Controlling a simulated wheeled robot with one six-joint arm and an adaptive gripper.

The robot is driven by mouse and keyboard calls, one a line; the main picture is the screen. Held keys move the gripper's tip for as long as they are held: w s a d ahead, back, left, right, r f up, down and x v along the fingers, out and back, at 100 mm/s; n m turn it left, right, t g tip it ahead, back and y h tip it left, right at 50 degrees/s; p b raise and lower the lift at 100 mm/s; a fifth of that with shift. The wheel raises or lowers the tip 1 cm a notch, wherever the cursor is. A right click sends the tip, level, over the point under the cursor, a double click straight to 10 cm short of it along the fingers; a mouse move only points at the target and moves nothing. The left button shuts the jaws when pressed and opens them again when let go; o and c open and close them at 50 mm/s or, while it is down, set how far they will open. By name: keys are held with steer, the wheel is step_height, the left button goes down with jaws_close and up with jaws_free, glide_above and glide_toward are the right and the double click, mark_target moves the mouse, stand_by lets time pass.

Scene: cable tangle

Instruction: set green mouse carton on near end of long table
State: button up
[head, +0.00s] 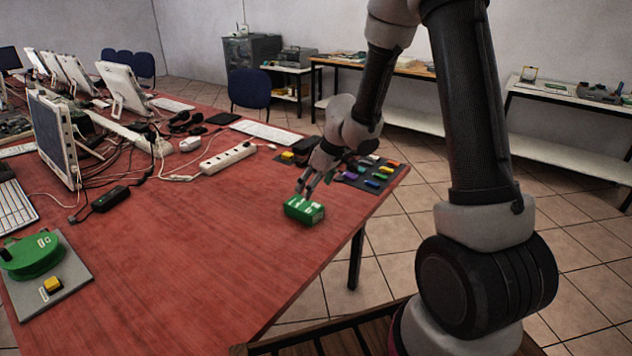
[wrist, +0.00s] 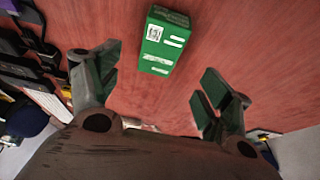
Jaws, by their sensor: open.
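The green mouse carton (head: 304,210) lies on the red top of the long table (head: 200,270), near its right edge. In the wrist view the carton (wrist: 163,42) shows white labels and lies ahead of the fingers, between their lines. My gripper (head: 312,188) is just behind and above the carton in the head view. In the wrist view my gripper (wrist: 158,85) has its two fingers spread wide with nothing between them. The carton looks to rest on the table, apart from the fingers.
A dark mat with small coloured blocks (head: 376,172) lies behind my gripper. A white power strip (head: 228,157), cables and a black adapter (head: 110,198) lie to the left. A grey board with a green device (head: 32,257) sits at the left front. The table's front middle is clear.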

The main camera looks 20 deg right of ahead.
steer(key=w+d+r+m+t+h, duration=0.25)
steer(key=d+r, duration=0.55)
steer(key=r, duration=0.4)
steer(key=s+d+r+m+t+h, duration=0.15)
steer(key=s+d+r+h, duration=0.25)
steer(key=s+d+r, duration=0.5)
steer(key=s+d+r+m+g, duration=0.2)
steer(key=s+r+m, duration=0.15)
steer(key=s, duration=0.65)
steer(key=s+a+y, duration=0.2)
steer(key=s+a, duration=0.1)
steer(key=s, duration=0.4)
steer(key=s+a+f+g+y, duration=0.1)
steer(key=s+a, duration=0.2)
steer(key=s, duration=0.4)
steer(key=shift+s+a+g+y, duration=0.2)
steer(key=shift+a+g+y, duration=0.1)
steer(key=shift+y, duration=0.05)
steer(key=shift+f, duration=0.1)
